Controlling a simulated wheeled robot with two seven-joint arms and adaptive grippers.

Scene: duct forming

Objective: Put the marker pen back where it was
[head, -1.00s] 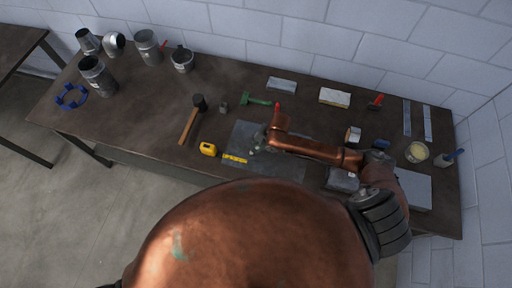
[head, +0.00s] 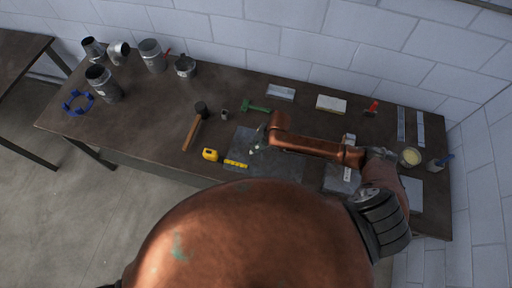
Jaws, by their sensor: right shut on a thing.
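My right gripper (head: 256,148) is over the dark metal sheet (head: 243,139) near the middle of the bench. Its fingers are small in the head view and partly hidden by my copper-coloured wrist. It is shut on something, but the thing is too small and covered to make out. I cannot pick out the marker pen clearly. My left gripper is not in view.
A hammer (head: 192,132), a yellow tape measure (head: 210,155) and a green-handled tool (head: 256,107) lie left of and behind my right gripper. Metal duct pieces (head: 152,56) stand at the far left. A cream-filled tin (head: 410,157) stands at the right. Bare bench lies left of the hammer.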

